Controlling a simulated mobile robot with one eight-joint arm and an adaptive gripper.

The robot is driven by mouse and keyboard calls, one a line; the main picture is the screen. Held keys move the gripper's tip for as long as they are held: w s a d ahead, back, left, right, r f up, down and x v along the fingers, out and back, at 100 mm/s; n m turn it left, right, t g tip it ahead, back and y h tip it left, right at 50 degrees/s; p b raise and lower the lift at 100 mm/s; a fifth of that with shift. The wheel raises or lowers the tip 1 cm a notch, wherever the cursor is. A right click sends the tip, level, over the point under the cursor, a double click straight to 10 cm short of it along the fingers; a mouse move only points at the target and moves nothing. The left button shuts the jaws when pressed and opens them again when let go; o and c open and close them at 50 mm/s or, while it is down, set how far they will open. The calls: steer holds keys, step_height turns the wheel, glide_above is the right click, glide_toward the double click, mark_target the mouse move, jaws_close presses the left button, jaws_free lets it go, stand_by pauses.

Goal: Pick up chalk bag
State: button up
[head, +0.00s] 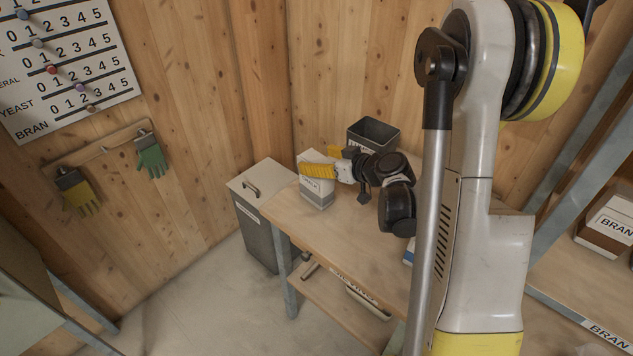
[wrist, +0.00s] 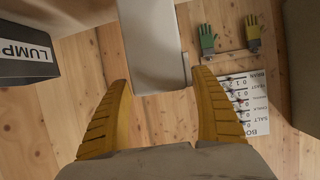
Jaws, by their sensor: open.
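The chalk bag (head: 317,196) is a pale, boxy bag with a dark-lettered label, standing upright on the wooden table near its far left corner. My gripper (head: 304,170) has yellow fingers that point left across the upper part of the bag in the head view and hide some of it. I cannot tell whether they touch it. In the wrist view my gripper (wrist: 163,95) is open, its two yellow fingers wide apart with nothing held between them.
A dark open container (head: 373,134) stands behind my gripper; its LUMP label shows in the wrist view (wrist: 28,57). A grey bin (head: 258,232) with a handled lid stands left of the table (head: 350,247). Gloves (head: 151,158) hang on the wall. The table's front left is clear.

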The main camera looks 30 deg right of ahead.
mark_target(307, 157)
steer(key=b+x, duration=0.1)
steer(key=x, duration=0.3)
steer(key=shift+w+a+f+b, duration=0.15)
steer(key=shift+w+a+b, duration=0.05)
steer(key=shift+a+b, duration=0.1)
steer(key=shift+d, duration=0.1)
steer(key=shift+c, duration=0.5)
steer(key=c, duration=1.4)
